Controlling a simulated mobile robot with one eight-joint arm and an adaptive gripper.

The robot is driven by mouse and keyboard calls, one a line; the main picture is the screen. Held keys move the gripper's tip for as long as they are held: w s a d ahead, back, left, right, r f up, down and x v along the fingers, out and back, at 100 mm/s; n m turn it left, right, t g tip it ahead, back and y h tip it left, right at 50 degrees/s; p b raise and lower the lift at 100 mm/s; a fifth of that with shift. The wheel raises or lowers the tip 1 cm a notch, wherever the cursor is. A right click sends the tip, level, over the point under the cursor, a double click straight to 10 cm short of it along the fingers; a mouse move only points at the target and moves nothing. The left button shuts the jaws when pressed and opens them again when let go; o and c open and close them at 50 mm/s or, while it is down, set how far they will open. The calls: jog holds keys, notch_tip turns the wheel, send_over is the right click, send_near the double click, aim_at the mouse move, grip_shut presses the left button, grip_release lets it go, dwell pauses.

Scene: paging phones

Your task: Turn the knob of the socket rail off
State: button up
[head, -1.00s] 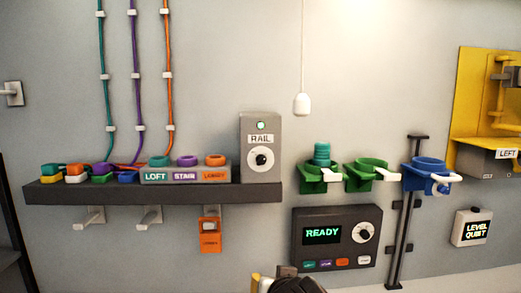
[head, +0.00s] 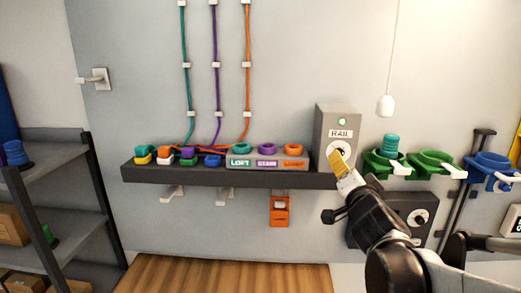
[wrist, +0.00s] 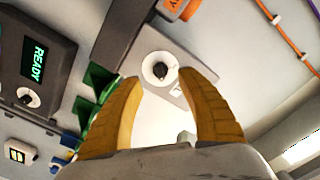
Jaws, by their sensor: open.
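The rail box (head: 334,122) is a grey upright box labelled RAIL at the right end of the dark shelf, with a lit green lamp (head: 342,121) above the label. Its knob (wrist: 160,70) is black on a white round dial in the wrist view; in the head view my gripper mostly covers it. My gripper (head: 338,162) has yellow fingers and is in front of the dial in the head view. In the wrist view my gripper (wrist: 158,78) is open, with the knob seen between its fingertips. I cannot tell whether the fingers touch it.
The dark shelf (head: 230,180) also carries the LOFT, STAIR and orange-labelled sockets (head: 267,162) and several coloured plugs. Green holders (head: 432,163) and a blue holder (head: 490,168) are to the right. A READY panel (wrist: 36,50) is below. A pull cord (head: 386,105) hangs above.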

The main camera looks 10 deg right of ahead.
jog(key=x, duration=0.6)
jog(key=shift+w+p, duration=0.3)
jog(key=shift+d, duration=0.1)
grip_shut()
